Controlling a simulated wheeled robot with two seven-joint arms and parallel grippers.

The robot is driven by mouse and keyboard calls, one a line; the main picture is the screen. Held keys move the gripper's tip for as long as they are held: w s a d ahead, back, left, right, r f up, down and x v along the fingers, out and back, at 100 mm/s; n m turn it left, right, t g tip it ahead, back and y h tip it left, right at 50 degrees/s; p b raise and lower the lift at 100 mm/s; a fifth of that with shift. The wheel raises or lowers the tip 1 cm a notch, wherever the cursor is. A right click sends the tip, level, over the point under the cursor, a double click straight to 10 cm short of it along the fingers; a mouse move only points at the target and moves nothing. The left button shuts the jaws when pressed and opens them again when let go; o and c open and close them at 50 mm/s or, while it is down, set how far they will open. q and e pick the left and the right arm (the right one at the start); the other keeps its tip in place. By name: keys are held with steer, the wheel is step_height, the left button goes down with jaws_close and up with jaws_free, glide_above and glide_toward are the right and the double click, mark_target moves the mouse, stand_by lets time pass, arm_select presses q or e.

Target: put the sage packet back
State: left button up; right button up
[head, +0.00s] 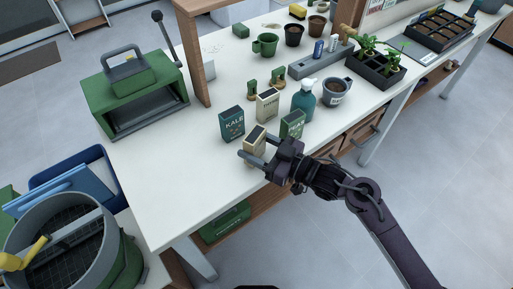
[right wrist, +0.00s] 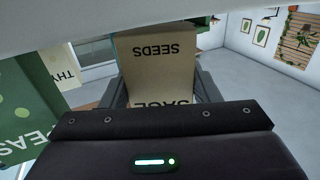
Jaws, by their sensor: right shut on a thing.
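The sage packet (head: 254,141), cream with a dark top, is between the fingers of my right gripper (head: 256,147), near the front edge of the white table. In the right wrist view the sage packet (right wrist: 158,62) shows upside-down lettering, with a finger on each side. My right gripper is shut on it. I cannot tell whether its base touches the table. The dark kale packet (head: 232,124) stands to its left, the cream thyme packet (head: 268,104) behind it, and the green peas packet (head: 292,125) to its right. My left gripper is not in view.
A green open-fronted box (head: 134,97) and a wooden post (head: 194,55) stand to the left. The table left of the kale packet is clear.

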steer(key=shift+f, duration=0.6)
steer(key=o, duration=1)
steer(key=shift+f, duration=0.1)
steer(key=shift+c, duration=0.2)
steer(key=v, duration=1.2)
steer(key=shift+b, duration=0.45)
